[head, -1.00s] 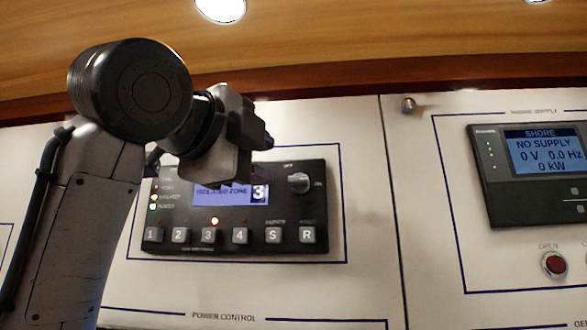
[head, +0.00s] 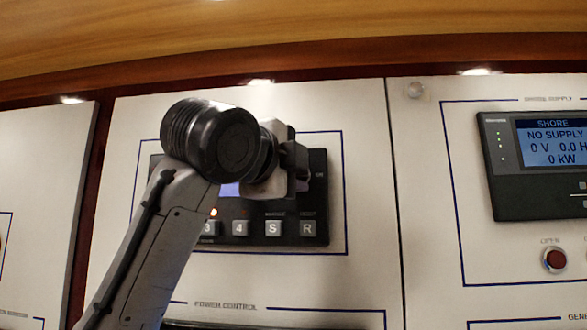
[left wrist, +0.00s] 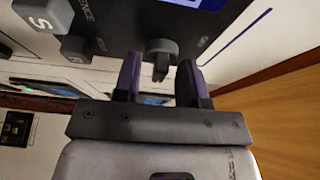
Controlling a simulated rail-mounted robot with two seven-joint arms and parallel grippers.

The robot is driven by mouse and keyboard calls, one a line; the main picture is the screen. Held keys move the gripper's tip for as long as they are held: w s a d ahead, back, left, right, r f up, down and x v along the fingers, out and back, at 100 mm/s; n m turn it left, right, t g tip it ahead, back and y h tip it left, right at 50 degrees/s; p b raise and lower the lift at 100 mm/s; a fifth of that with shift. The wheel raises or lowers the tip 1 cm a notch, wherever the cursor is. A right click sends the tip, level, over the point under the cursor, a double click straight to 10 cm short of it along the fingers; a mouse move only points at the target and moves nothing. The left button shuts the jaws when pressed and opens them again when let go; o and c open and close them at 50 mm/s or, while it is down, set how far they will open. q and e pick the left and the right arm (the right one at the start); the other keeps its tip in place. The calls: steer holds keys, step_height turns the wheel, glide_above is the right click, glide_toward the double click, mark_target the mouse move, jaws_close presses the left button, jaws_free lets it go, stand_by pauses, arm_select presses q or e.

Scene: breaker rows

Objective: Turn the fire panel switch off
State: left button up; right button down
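The fire panel (head: 318,215) is a black unit with a display and a row of keys, partly covered by my left arm in the head view. Its rotary switch (left wrist: 161,52), a grey knob with a raised grip, shows in the left wrist view. In the head view the switch is hidden behind my gripper. My left gripper (left wrist: 159,62) is open, with one dark finger on each side of the knob's grip. I cannot tell whether either finger touches it. My right gripper is not in view.
A shore supply panel (head: 504,200) with a lit display is at the right, with a red button (head: 554,259) below. A small round fitting (head: 415,90) is on the wall panel between. S (head: 274,228) and R (head: 307,229) keys lie below my gripper.

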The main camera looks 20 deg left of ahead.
arm_select(q)
steer(key=shift+c, duration=0.3)
steer(key=c, duration=0.5)
